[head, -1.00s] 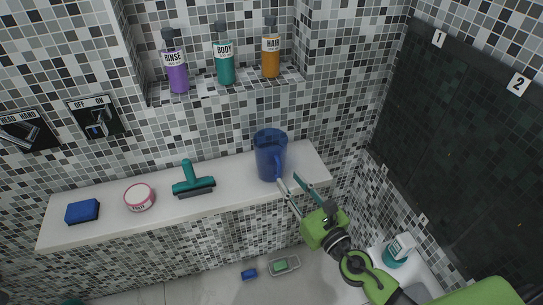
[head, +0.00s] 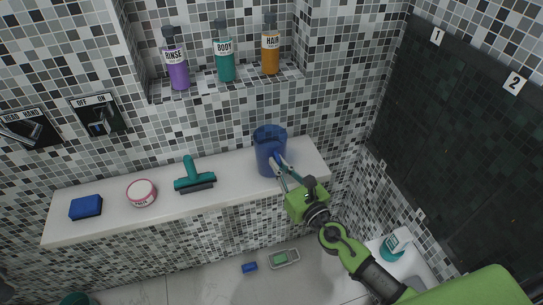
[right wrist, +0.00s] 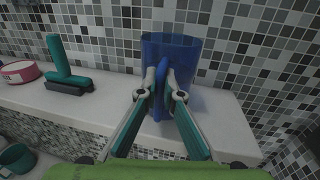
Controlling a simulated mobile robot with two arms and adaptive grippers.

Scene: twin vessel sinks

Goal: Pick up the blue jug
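The blue jug (head: 266,147) is translucent and stands upright on the white ledge, near its right end. Its handle faces my right arm. My right gripper (head: 279,163) has come in from the lower right, with its fingertips at the handle. In the right wrist view, the jug (right wrist: 184,50) is straight ahead. The fingertips of my right gripper (right wrist: 161,82) lie on both sides of the handle and look closed against it. The jug's base appears to rest on the ledge. My left gripper is not in view.
On the ledge (head: 235,178), left of the jug, are a teal squeegee (head: 193,176), a pink-and-white tin (head: 141,192) and a blue sponge (head: 86,207). Several bottles stand on the niche shelf above. A teal-and-white bottle (head: 393,246) is at lower right, near my right arm.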

